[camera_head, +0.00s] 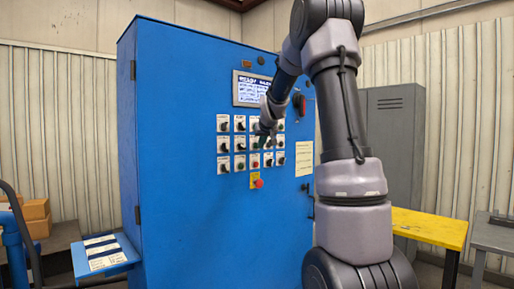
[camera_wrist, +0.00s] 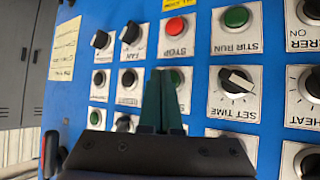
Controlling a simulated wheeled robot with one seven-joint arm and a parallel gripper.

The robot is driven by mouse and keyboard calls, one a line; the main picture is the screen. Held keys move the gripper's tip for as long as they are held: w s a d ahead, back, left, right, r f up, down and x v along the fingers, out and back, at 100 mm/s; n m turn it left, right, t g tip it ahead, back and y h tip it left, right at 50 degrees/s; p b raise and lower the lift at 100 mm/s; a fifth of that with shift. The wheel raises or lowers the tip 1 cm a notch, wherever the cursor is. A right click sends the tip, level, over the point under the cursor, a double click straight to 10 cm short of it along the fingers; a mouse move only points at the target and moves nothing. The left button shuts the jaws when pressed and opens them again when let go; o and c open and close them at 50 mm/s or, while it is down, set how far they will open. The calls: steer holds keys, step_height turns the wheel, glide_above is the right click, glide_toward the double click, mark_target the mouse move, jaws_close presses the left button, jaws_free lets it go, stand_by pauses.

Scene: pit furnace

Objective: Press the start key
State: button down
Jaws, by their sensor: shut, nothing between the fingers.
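The blue control cabinet (camera_head: 200,110) carries a panel of knobs and push buttons on white label plates. No label reading START is legible in either view. In the wrist view, upside down, are a red STOP button (camera_wrist: 174,26), a green STIR RUN button (camera_wrist: 236,16) and another green button (camera_wrist: 96,117) whose label I cannot read. My gripper (camera_wrist: 161,76) is shut and empty, its dark green fingers pointing at the panel just below the STOP plate in that view. They partly hide a plate there. In the head view my gripper (camera_head: 262,140) is in front of the panel's middle; contact cannot be told.
A display (camera_head: 250,89) sits above the keys. A red mushroom button (camera_head: 259,183) on a yellow plate is below them. A SET TIME knob (camera_wrist: 237,80) is close to the fingers. A yellow table (camera_head: 430,228) stands at right, a small blue shelf (camera_head: 125,262) at left.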

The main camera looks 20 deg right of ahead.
steer(key=shift+w+a, duration=0.1)
steer(key=shift+w, duration=0.2)
steer(key=shift+s, duration=0.15)
stand_by(0.5)
steer(key=shift+s+d, duration=0.25)
steer(key=shift+s, duration=0.35)
steer(key=s, duration=0.1)
steer(key=s+d, duration=0.1)
steer(key=s, duration=0.2)
steer(key=shift+s+d, duration=0.35)
stand_by(0.5)
